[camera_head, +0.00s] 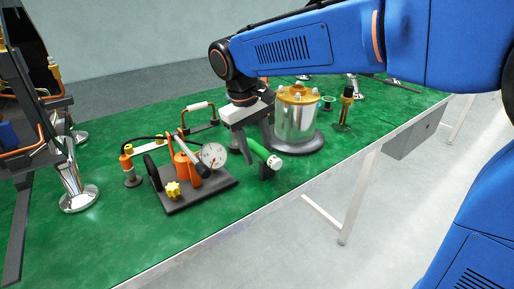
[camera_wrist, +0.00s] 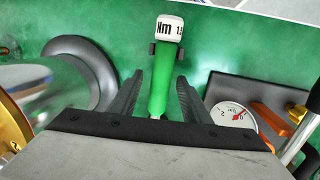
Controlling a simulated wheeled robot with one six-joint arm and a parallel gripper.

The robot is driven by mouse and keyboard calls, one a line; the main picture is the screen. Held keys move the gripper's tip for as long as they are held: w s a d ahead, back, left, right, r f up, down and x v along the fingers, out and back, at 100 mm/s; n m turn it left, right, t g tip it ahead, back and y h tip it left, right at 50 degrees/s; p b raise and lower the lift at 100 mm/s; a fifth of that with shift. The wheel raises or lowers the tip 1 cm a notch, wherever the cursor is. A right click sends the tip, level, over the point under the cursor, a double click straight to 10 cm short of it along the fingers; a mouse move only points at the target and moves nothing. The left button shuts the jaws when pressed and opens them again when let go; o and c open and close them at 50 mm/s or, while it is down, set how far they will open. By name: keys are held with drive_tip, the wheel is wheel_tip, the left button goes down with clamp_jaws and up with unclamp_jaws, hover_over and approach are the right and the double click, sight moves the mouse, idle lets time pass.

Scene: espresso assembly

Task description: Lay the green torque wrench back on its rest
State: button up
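The green torque wrench (camera_wrist: 161,88) has a white end cap marked "Nm" and lies between my gripper's fingers in the wrist view. My gripper (camera_wrist: 160,80) is open, with a strip of green table visible on each side of the handle. In the head view the wrench (camera_head: 259,151) slants down toward the front right, and my gripper (camera_head: 257,150) is over it from above. A small black bracket, seemingly the rest (camera_head: 266,172), is under the white-capped end; it also shows in the wrist view (camera_wrist: 153,48). The wrench's far end is hidden by my gripper.
A metal canister with a brass top (camera_head: 295,115) stands on a dark round base close to the right. A dark plate (camera_head: 203,194) with a pressure gauge (camera_head: 213,155) and orange lever stands to the left. The table's front edge (camera_head: 250,215) is close.

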drive_tip(key=a+r, duration=0.3)
drive_tip(key=r, duration=1.3)
drive_tip(key=s+d+f+m+t+y, duration=0.1)
drive_tip(key=s+d+f, duration=0.25)
drive_tip(key=d, duration=0.55)
drive_tip(key=s+d+f+m+y, duration=0.1)
drive_tip(key=s+d+f+m, duration=0.2)
drive_tip(key=d, duration=0.6)
drive_tip(key=s+d+f+m+t, duration=0.1)
drive_tip(key=s+d+f, duration=0.5)
drive_tip(key=s+f, duration=0.1)
drive_tip(key=s+d+f+m+t, duration=0.1)
drive_tip(key=s+d+f+t, duration=0.1)
drive_tip(key=s+d+f, duration=0.4)
wheel_tip(320, 180, down, 4)
drive_tip(key=shift+s+f+m, duration=0.1)
drive_tip(key=shift+s+m, duration=0.3)
drive_tip(key=shift+s, duration=0.15)
